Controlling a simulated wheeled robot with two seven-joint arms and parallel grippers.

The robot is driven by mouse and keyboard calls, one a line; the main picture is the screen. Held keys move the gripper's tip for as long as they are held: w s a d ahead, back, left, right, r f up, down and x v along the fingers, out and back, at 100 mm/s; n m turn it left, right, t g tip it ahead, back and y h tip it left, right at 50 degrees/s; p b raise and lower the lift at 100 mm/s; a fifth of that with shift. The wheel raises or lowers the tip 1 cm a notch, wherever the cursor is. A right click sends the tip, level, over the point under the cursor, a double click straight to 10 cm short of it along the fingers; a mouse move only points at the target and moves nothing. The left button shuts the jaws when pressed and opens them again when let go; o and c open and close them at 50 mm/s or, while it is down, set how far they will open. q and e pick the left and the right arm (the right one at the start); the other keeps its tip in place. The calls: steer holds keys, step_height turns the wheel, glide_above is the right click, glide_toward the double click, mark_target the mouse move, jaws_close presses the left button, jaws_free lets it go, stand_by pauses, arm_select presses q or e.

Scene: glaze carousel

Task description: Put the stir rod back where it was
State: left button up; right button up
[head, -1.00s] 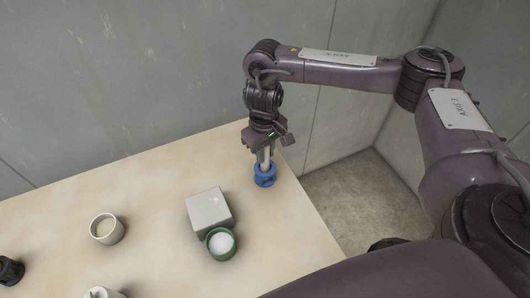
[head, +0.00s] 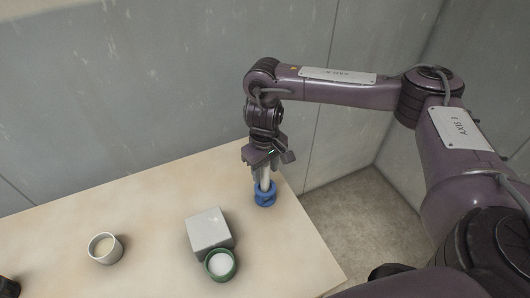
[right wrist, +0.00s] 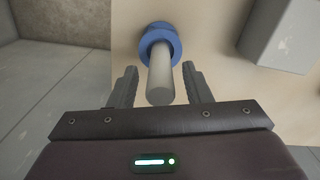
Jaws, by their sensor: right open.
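The stir rod (right wrist: 160,75) is a pale grey rod standing in a blue ring-shaped holder (head: 265,194) near the table's far right corner. The holder also shows in the right wrist view (right wrist: 160,40), with the rod's lower end inside it. My right gripper (head: 263,172) is above the holder, pointing down. In the right wrist view its two fingers (right wrist: 159,72) are apart on either side of the rod, with a gap showing on both sides. My left gripper is not in view.
A light grey block (head: 208,230) stands left of the holder, with a green-rimmed cup (head: 220,264) of white contents against its front. A white cup (head: 105,249) stands farther left. A dark object (head: 8,287) is cut off at the left edge. A wall runs behind the table.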

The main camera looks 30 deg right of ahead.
step_height(320, 180, up, 11)
steer(key=shift+p, duration=1.05)
